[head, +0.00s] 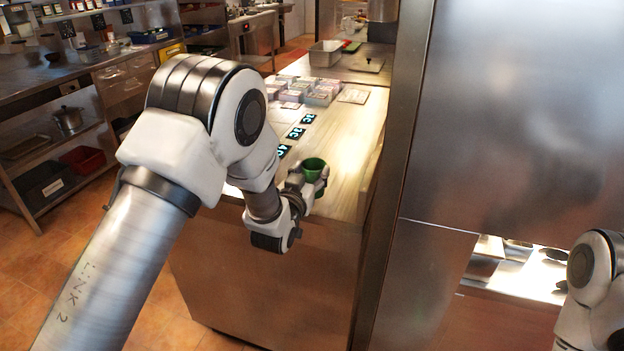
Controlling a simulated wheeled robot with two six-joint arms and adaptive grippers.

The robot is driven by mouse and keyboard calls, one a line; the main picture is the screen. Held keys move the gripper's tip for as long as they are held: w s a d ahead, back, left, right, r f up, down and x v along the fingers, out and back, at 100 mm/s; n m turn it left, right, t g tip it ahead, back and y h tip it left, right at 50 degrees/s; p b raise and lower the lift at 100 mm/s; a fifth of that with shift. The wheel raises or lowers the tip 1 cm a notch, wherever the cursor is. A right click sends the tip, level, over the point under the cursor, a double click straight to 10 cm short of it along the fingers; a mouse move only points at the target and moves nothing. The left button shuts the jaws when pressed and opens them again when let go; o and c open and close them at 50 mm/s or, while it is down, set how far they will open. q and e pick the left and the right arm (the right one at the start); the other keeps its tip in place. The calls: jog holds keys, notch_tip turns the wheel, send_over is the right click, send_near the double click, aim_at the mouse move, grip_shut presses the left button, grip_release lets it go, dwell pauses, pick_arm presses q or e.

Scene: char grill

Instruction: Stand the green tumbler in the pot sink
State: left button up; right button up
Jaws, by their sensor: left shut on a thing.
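The green tumbler (313,168) is upright, its open top facing up, near the front end of a long counter. My left gripper (318,181) is shut on the tumbler's side. The fingers and wrist hide part of its lower body, and I cannot tell whether its base touches the counter. My right arm shows only at the lower right edge, and its gripper is out of view. I cannot make out a pot sink for certain in this view.
The counter (345,150) holds stacked packs (310,90) and several dark number tags. A tall steel panel (510,120) stands close on the right. Steel shelving with a pot (68,120) and bins is at left. Tiled floor lies open between.

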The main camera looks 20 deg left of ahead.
pick_arm(q)
jog(key=shift+w+f+p, duration=0.2)
jog(key=shift+f, duration=0.75)
jog(key=shift+w+f+p, duration=0.15)
jog(key=shift+f, duration=0.8)
jog(key=shift+s+f, duration=0.1)
jog(key=o, duration=1.2)
jog(key=shift+c, duration=0.2)
